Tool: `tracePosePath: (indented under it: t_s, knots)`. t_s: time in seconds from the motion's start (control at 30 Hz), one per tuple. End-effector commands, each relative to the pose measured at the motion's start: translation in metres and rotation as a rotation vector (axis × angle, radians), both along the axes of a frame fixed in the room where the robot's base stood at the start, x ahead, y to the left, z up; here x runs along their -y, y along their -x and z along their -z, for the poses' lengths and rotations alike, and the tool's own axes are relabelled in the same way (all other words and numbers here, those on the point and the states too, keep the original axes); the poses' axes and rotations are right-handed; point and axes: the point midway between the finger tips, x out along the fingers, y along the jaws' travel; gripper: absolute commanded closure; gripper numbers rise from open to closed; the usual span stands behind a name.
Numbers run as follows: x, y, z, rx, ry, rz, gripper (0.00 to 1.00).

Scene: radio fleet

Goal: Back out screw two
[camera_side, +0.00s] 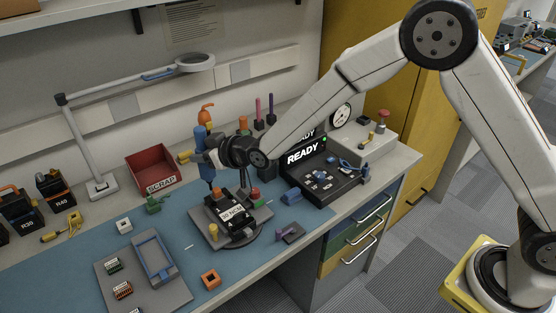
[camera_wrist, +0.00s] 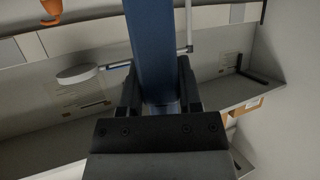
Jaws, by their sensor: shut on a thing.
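My gripper (camera_side: 208,157) is shut on a blue-handled driver (camera_side: 201,136), which stands about upright over the radio. In the wrist view the blue handle (camera_wrist: 150,45) fills the gap between the two dark fingers of my gripper (camera_wrist: 160,88). Screw two cannot be made out.
A red SCRAP bin (camera_side: 152,170) stands behind left. A grey tray (camera_side: 171,293) with small parts lies front left. A black console (camera_side: 328,183) with a READY display stands right. A lamp arm (camera_side: 92,148) rises behind. An orange block (camera_side: 210,279) lies in front.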

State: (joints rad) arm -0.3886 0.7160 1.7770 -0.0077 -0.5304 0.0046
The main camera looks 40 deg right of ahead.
Motion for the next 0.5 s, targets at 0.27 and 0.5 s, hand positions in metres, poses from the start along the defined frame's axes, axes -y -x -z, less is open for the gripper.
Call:
tracePosePath:
  t_s: [0.27, 0.5]
  knots:
    - [0.001, 0.002, -0.001, 0.002, -0.001, 0.0, 1.0]
    - [0.011, 0.02, -0.003, 0.002, 0.001, 0.001, 1.0]
